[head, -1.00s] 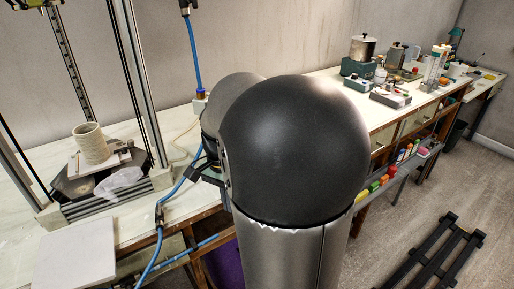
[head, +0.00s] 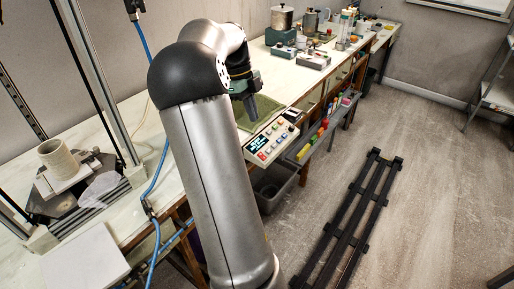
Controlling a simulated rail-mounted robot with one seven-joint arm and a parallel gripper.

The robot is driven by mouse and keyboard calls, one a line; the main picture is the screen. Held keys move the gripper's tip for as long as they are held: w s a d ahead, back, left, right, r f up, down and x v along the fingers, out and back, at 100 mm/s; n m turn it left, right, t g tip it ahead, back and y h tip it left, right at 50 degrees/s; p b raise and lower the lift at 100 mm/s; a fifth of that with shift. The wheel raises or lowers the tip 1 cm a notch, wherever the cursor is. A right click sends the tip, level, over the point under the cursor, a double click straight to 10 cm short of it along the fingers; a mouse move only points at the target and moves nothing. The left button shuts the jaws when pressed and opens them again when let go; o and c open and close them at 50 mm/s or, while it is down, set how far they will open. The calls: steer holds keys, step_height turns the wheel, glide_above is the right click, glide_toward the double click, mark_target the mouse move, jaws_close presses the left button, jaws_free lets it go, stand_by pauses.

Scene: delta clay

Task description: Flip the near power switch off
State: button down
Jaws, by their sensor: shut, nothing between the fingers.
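A pale control box (head: 270,140) with a dark display and several coloured buttons sits tilted at the bench's front edge in the head view. Which part of it, if any, is the near power switch is too small to tell. My gripper (head: 251,112) points down over a green mat (head: 262,106), just behind and left of the control box. Its dark fingers look together and hold nothing. It appears apart from the box. My own arm hides the bench to the left of the mat.
Small appliances, including a white-and-grey unit (head: 313,59) and a green-based pot (head: 281,19), stand farther back on the bench. A grey bin (head: 273,186) sits below the box. A frame rig with a clay cylinder (head: 57,158) is at left. A black rack (head: 350,215) lies on the floor.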

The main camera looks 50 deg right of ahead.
steer(key=shift+s+d+r+m, duration=0.15)
steer(key=shift+d+m, duration=0.3)
steer(key=shift+m, duration=0.15)
glide_above(263, 157)
steer(key=f, duration=0.9)
steer(key=shift+s+f, duration=0.2)
steer(key=shift+f, duration=0.15)
steer(key=shift+w+f+p, duration=0.2)
steer(key=shift+w+f, duration=0.15)
steer(key=shift+f, duration=0.2)
steer(key=shift+w+f+p, duration=0.15)
steer(key=shift+w+f, duration=0.2)
steer(key=shift+f, duration=0.2)
steer(key=shift+w+f, duration=0.25)
steer(key=shift+f, duration=0.35)
